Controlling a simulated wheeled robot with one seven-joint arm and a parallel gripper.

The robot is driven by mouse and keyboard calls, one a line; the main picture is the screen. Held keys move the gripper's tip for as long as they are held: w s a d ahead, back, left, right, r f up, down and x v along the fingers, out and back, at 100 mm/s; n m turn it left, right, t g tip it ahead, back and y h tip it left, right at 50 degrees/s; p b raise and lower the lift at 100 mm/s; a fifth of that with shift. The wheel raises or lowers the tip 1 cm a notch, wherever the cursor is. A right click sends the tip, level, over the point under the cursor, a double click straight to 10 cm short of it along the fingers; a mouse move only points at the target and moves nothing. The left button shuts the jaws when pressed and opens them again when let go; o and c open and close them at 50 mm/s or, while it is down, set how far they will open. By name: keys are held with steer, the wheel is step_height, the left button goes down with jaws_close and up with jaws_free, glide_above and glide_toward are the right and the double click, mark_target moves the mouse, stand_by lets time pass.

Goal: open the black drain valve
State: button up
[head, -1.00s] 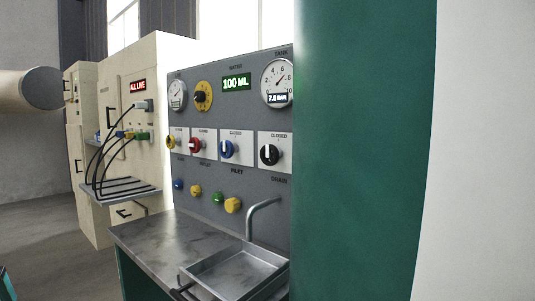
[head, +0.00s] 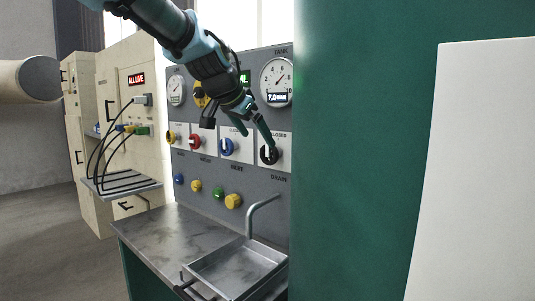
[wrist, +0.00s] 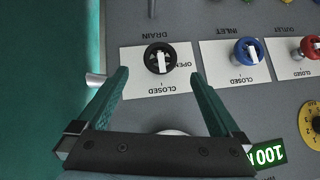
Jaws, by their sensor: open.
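The black drain valve (head: 269,154) is a round knob with a white bar handle on a white plate at the right end of the grey panel. In the wrist view the black drain valve (wrist: 159,58) lies ahead of my gripper, and its bar lines up with the CLOSED–DRAIN direction. My gripper (head: 258,140) is in front of the panel, just left of and above the knob in the head view. In the wrist view my gripper (wrist: 160,85) is open, its green fingers on either side of the knob's line, with nothing between them. Contact with the knob is not visible.
The blue inlet valve (wrist: 246,51) is beside the drain valve, with a red valve (wrist: 311,47) beyond it. A green wall (head: 360,150) stands close on the right. A metal tray (head: 240,268) and bent spout (head: 251,215) are below the panel.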

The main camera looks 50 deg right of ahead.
mark_target(267, 154)
steer(key=p+x, duration=0.3)
steer(key=x, duration=0.6)
steer(key=shift+w+d+f, duration=0.15)
steer(key=shift+f, duration=0.2)
steer(key=c, duration=1.3)
